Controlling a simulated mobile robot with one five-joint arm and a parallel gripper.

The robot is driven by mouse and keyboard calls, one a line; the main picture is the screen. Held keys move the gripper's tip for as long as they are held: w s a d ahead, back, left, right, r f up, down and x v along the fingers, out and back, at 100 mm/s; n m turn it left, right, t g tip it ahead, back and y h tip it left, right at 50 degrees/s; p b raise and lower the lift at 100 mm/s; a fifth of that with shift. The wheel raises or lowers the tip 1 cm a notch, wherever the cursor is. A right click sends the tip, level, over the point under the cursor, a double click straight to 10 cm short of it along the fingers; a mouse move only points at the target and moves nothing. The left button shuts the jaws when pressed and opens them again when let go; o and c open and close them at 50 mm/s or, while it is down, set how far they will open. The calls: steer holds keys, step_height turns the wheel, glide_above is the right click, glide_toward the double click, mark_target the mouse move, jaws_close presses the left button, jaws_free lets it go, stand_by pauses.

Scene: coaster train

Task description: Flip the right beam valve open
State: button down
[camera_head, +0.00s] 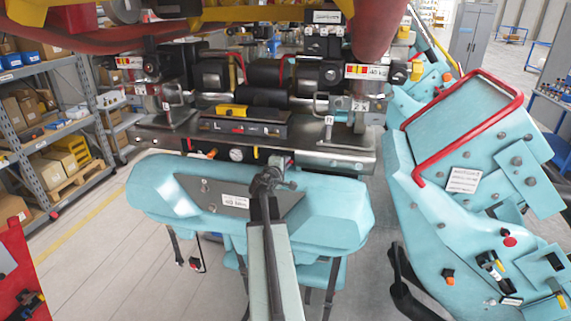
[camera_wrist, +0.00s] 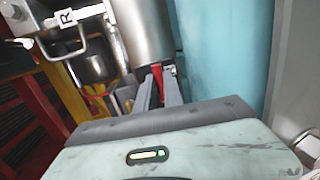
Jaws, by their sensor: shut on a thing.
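In the wrist view, a narrow red piece (camera_wrist: 157,82), which looks like a valve handle, sits between the fingers of my gripper (camera_wrist: 158,92) just under a silver cylinder (camera_wrist: 142,32). My gripper is shut on it. How far the handle is turned cannot be told. In the head view, my gripper (camera_head: 270,178) is small and dark, at the front lower edge of the beam (camera_head: 320,155), right of its middle. The handle itself is hidden or too small to tell there.
A turquoise padded body (camera_head: 155,192) lies just below the beam. Another turquoise car with a red rail (camera_head: 418,160) stands at the right. Shelves with boxes (camera_head: 30,130) line the left.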

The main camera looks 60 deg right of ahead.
steer(key=c, duration=1.5)
jaws_free()
steer(key=shift+o, duration=0.2)
steer(key=shift+a, duration=0.1)
steer(key=p+v, duration=0.1)
steer(key=v, duration=0.7)
steer(key=shift+p, duration=0.3)
steer(key=shift+w+f, duration=0.1)
